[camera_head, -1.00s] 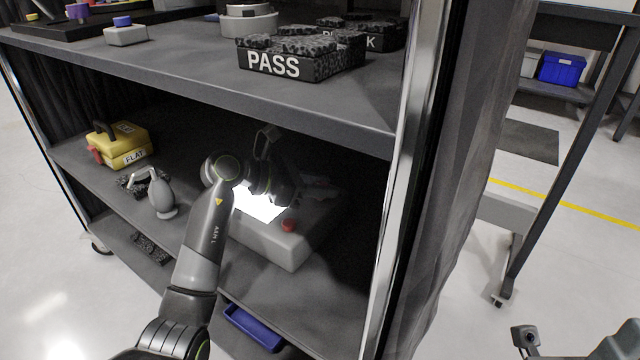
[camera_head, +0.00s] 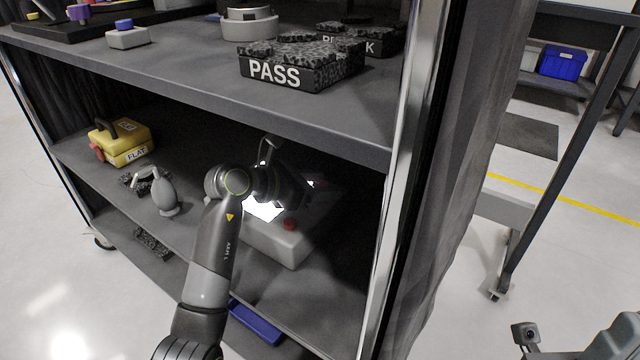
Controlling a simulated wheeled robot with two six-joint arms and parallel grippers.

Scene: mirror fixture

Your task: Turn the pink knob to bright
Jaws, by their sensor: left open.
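A grey box (camera_head: 275,246) with a glowing white panel (camera_head: 263,210) stands on the middle shelf. A small red-pink knob (camera_head: 290,224) sits on its top near the front right corner. My left arm reaches in from below, in front of part of the box. My left gripper (camera_head: 308,198) is dark against the dark shelf, over the box just behind the knob; it is open. I cannot tell whether its fingers touch the knob. The right gripper is not in view; only a piece of my right arm shows at the bottom right corner.
The upper shelf (camera_head: 190,75) with a PASS block (camera_head: 300,68) overhangs the box. A chrome post (camera_head: 400,160) stands to the right. A yellow FLAT case (camera_head: 122,143) and a grey bottle-like object (camera_head: 165,192) are to the left. A blue tray (camera_head: 256,325) lies below.

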